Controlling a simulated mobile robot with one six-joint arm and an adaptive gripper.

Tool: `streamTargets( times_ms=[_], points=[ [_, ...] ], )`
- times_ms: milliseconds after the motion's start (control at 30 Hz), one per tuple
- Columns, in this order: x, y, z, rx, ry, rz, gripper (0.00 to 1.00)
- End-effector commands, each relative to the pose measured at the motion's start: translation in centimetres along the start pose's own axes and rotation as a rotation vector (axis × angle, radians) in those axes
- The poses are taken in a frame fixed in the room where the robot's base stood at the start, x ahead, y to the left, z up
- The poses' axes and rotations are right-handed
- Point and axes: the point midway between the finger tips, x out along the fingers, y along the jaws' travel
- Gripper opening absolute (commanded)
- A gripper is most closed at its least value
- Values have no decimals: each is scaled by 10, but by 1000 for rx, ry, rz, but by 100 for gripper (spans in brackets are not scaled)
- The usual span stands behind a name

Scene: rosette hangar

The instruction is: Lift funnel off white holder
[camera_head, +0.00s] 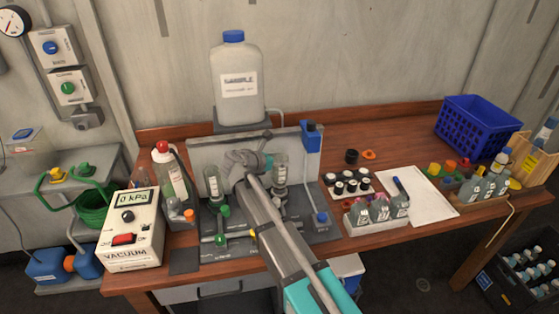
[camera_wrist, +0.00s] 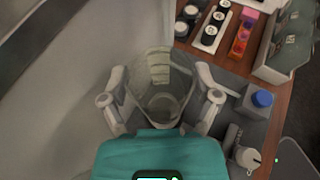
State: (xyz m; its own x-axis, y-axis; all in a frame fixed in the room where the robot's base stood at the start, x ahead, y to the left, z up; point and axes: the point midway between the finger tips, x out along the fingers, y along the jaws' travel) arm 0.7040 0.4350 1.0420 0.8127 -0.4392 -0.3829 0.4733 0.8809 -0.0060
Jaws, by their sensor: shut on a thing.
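A clear, tapered funnel (camera_wrist: 163,85) with pale markings fills the middle of the wrist view. My gripper (camera_wrist: 161,97) is shut on it, with one grey finger on each side. In the head view the funnel (camera_head: 281,168) is upright at the right of the grey station, and my gripper (camera_head: 268,161) reaches it from the left. The white holder is hard to make out. I cannot tell whether the funnel still touches it. A second clear funnel (camera_head: 213,183) stands on the left of the station.
A large sample jug (camera_head: 237,85) stands behind the station. A vacuum box (camera_head: 132,230) is at the left. Racks of bottles (camera_head: 378,210), a white sheet (camera_head: 425,195) and a blue basket (camera_head: 477,127) are to the right. The table behind the racks has clear room.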

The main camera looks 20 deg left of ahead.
Motion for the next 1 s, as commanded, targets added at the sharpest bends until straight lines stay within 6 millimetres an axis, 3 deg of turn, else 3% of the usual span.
streamTargets(
  times_ms=[1000],
  points=[
    [-46, -1, 113, 0, 0, -1, 26]
  ],
)
